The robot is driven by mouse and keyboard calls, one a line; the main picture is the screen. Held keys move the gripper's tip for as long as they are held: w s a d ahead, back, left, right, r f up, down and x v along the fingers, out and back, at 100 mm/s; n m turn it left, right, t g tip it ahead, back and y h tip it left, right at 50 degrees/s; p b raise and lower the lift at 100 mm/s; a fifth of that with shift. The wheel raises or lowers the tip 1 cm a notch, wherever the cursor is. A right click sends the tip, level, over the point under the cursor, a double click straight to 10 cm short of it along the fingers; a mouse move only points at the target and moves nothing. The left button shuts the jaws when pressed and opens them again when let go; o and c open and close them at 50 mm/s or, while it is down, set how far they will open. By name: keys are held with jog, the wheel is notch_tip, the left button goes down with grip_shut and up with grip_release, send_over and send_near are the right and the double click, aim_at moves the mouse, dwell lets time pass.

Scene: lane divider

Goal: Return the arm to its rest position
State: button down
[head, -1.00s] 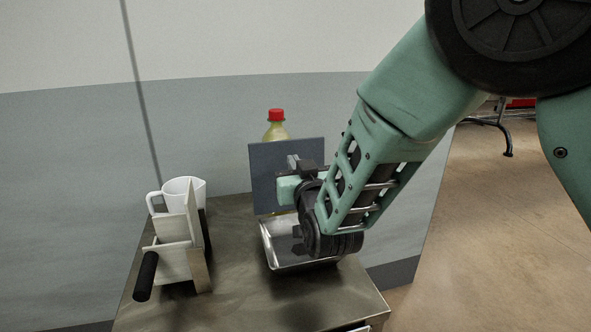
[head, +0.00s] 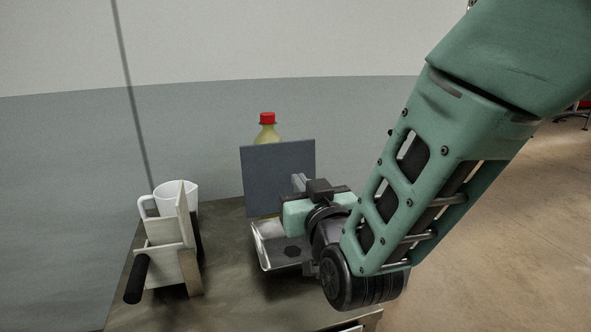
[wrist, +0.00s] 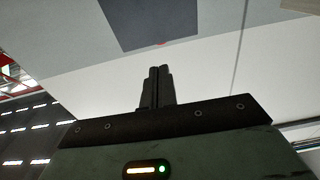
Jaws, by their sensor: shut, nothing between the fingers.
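My gripper (head: 299,183) is in front of the dark grey upright panel (head: 278,176) in the head view, above the metal tray. In the wrist view my gripper (wrist: 158,72) has its two fingers together with nothing between them. The panel also shows at the top of the wrist view (wrist: 150,20). My green arm comes in from the upper right. Whether the fingers touch the panel cannot be told.
A metal tray (head: 262,257) sits on the cart top (head: 225,290) at the panel's foot. A bottle (head: 267,130) with a red cap stands behind the panel. A white pitcher (head: 176,196) and a box-like holder with a black handle (head: 136,278) stand at left.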

jog(key=s+d+f+n+g+p, duration=0.1)
jog(key=s+f+n+g+p, duration=0.1)
jog(key=s+g+p, duration=0.7)
jog(key=s+d+r+n+g+h, duration=0.1)
jog(key=s+d+g, duration=0.3)
jog(key=s, duration=0.4)
jog(key=s+d+r+n+g+h, duration=0.1)
jog(key=s+d+g+h, duration=0.2)
jog(key=s+d, duration=0.4)
jog(key=shift+s+d+r+g+h, duration=0.2)
jog(key=shift+s+r+g+h, duration=0.15)
jog(key=shift+s+g, duration=0.75)
jog(key=shift+s+a, duration=0.1)
jog(key=shift+s, duration=0.05)
